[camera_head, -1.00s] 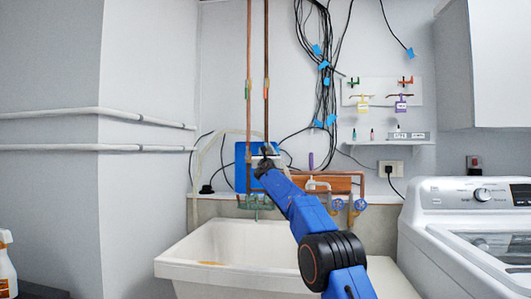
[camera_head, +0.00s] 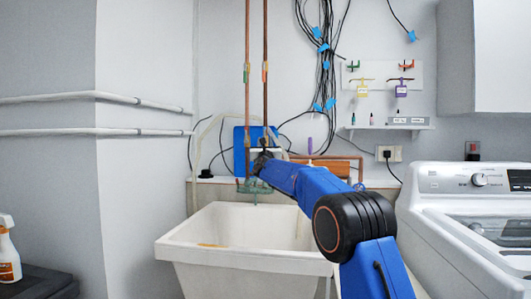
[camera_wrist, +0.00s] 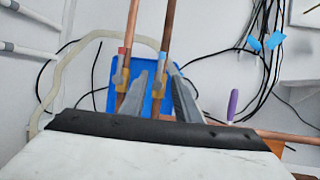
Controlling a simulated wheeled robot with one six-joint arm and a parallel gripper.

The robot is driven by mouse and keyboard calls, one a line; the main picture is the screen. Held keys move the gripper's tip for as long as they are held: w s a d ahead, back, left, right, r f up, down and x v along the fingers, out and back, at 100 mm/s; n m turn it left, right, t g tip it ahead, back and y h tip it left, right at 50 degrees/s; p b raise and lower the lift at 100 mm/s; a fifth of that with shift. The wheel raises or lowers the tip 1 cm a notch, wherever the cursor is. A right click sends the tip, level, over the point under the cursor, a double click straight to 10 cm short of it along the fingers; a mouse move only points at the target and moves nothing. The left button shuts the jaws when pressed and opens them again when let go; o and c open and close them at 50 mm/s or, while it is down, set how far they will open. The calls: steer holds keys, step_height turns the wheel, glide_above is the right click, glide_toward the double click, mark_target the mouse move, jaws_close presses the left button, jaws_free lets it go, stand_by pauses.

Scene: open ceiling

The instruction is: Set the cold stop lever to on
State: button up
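Two copper pipes come down the wall to small stop valves in front of a blue panel (camera_head: 239,146). In the wrist view, the left valve carries a red tag (camera_wrist: 121,50) and the right one a blue tag (camera_wrist: 162,56). A grey lever (camera_wrist: 158,76) shows below the blue tag; its exact setting is hard to tell. My gripper (camera_wrist: 157,69) is open, its two grey fingers on either side of the right pipe's lever. Contact cannot be told. In the head view my gripper (camera_head: 262,158) hides most of the right valve.
A white utility sink (camera_head: 245,258) stands below the valves. A washing machine (camera_head: 470,215) is at the right. A purple-handled lever (camera_wrist: 232,104) and a horizontal copper pipe (camera_wrist: 290,137) are right of my gripper. Black cables (camera_head: 326,60) hang on the wall.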

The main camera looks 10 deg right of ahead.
steer(key=v, duration=0.9)
steer(key=shift+f, duration=0.15)
steer(key=shift+s+d, duration=0.1)
steer(key=shift+s, duration=0.05)
steer(key=s+d+f+m+g+h, duration=0.4)
steer(key=s+d+m, duration=0.55)
steer(key=s, duration=0.35)
steer(key=s+d+f+m+g+h, duration=0.3)
steer(key=s+d+m+g+h, duration=0.15)
steer(key=s+d+m, duration=0.6)
steer(key=s+d+f+m+g+y, duration=0.1)
steer(key=s+d+f+m+g, duration=0.1)
steer(key=s+f, duration=0.45)
steer(key=s+d+f+m+g+y, duration=0.2)
steer(key=s+f, duration=0.2)
steer(key=s, duration=0.6)
steer(key=s+a+f+m+g+y, duration=0.2)
steer(key=s+a+f+m+y, duration=0.2)
steer(key=s+f, duration=0.8)
steer(key=s+a+f+m+g+y, duration=0.3)
steer(key=s+a+f+m, duration=0.3)
steer(key=s+f, duration=0.6)
steer(key=s+a+y, duration=0.1)
steer(key=s+a, duration=0.1)
steer(key=s, duration=0.4)
steer(key=shift+s+a+f+m, duration=0.3)
steer(key=shift+s+f+m, duration=0.05)
steer(key=shift+f+m, duration=0.05)
